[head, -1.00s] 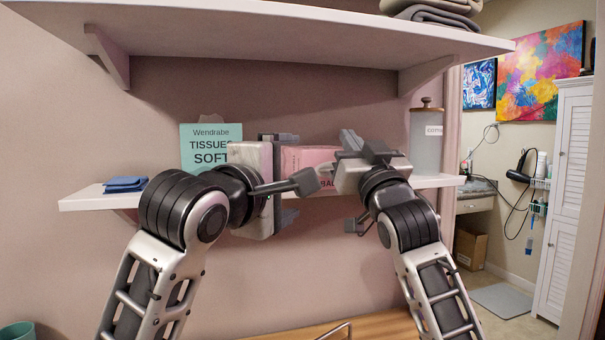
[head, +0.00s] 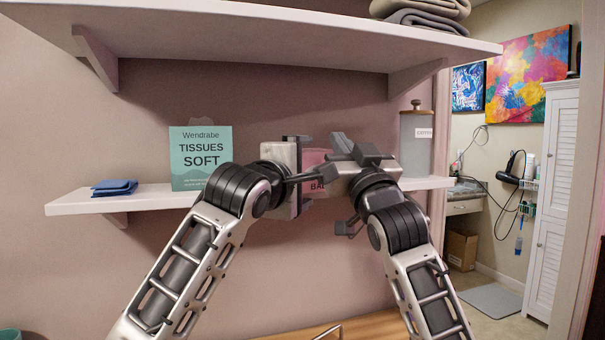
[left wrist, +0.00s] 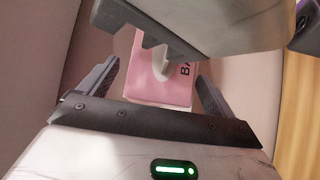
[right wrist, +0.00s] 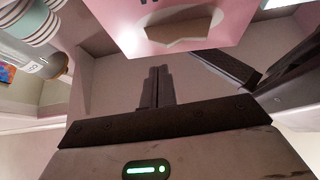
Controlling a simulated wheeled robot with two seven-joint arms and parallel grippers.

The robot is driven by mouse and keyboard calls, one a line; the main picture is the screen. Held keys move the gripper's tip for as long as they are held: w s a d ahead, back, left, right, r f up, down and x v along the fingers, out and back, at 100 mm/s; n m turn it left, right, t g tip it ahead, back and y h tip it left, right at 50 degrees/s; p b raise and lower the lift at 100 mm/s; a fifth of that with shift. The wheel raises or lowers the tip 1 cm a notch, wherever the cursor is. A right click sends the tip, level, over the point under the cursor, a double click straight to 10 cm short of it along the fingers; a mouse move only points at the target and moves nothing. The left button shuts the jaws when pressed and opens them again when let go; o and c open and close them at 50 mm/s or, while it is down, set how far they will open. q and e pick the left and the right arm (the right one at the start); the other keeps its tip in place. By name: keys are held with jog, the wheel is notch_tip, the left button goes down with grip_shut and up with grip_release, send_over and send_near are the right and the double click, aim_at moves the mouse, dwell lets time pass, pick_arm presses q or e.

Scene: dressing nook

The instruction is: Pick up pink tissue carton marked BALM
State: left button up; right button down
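The pink BALM carton (head: 314,158) is on the lower shelf (head: 75,205), mostly hidden behind my grippers; only part of its lettering shows. My left gripper (head: 302,173) is open at the carton's left side. In the left wrist view, the carton (left wrist: 150,88) shows between the two spread fingers (left wrist: 160,72), with clear gaps at both sides. My right gripper (head: 341,144) is close in front of the carton's right part. In the right wrist view its fingers (right wrist: 158,80) are together and empty, and the carton (right wrist: 130,28) with its oval opening is just beyond them.
A teal tissue carton (head: 200,158) stands left of my left gripper, with folded blue cloth (head: 114,188) further left. A grey canister (head: 416,145) stands at the right. An upper shelf (head: 250,35) with folded towels (head: 425,15) hangs above. My two grippers are very close together.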

pick_arm(q)
jog(key=c, duration=1)
pick_arm(e)
jog(key=shift+r, duration=0.6)
jog(key=v, duration=1.2)
